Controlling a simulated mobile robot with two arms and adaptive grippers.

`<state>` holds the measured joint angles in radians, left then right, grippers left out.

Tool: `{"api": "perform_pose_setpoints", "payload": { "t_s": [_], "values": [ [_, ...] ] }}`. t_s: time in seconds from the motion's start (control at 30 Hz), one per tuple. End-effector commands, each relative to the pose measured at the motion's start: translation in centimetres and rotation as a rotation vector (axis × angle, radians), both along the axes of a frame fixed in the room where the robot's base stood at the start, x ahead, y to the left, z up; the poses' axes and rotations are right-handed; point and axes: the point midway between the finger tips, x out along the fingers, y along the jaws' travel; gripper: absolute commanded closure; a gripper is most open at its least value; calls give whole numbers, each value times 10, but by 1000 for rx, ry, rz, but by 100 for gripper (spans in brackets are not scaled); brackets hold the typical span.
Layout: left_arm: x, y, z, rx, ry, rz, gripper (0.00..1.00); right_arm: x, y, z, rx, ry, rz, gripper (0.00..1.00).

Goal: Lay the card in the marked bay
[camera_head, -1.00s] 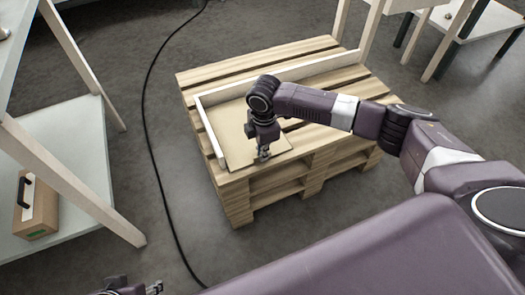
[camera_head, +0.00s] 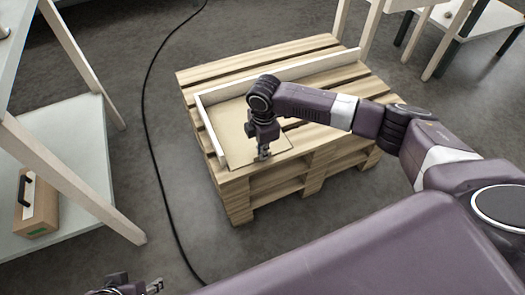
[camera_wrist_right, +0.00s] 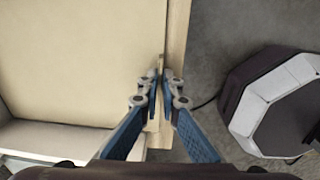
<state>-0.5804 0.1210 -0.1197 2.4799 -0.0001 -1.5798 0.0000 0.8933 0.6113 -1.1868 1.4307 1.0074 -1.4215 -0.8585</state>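The card (camera_head: 232,128) is a flat tan sheet lying on the wooden pallet, inside the corner of a white L-shaped rail (camera_head: 285,76). My right gripper (camera_head: 263,155) is down at the card's near edge. In the right wrist view the card (camera_wrist_right: 80,55) fills the upper left, and my right gripper (camera_wrist_right: 163,80) has its blue fingers close together on a thin tan lip at the card's edge. My left gripper (camera_head: 150,287) is only partly in view at the bottom left, away from the pallet; its opening is unclear. No separate bay marking is visible.
The pallet (camera_head: 325,135) has slatted sides and bare boards to the right of the card. A black cable (camera_head: 155,165) runs along the floor to its left. A shelf unit with a handled box (camera_head: 37,205) stands at the left; tables stand at the upper right.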

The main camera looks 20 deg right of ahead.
Motion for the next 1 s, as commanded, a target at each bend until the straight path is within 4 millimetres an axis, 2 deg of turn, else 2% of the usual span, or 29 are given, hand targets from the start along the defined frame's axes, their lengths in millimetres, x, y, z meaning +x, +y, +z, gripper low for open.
{"api": "perform_pose_setpoints", "payload": {
  "t_s": [0.37, 0.4, 0.57, 0.87, 1.0],
  "values": [
    [0, 0, 3, 0, 0, 0, 60, 0, 0, -1, 1, -1, -1, 100],
    [0, 0, 2, -1, 0, 0, 60, 1, 0, -2, 1, -1, 0, 93],
    [0, 0, 2, -1, 0, 1, 60, 0, 0, -2, 1, -1, 0, 75],
    [1, -1, 2, -4, -1, 1, 60, 0, 0, -1, 0, 0, 0, 75],
    [1, -1, 2, -3, -1, 1, 60, 0, 0, 13, 2, -2, 0, 75]
  ]
}}
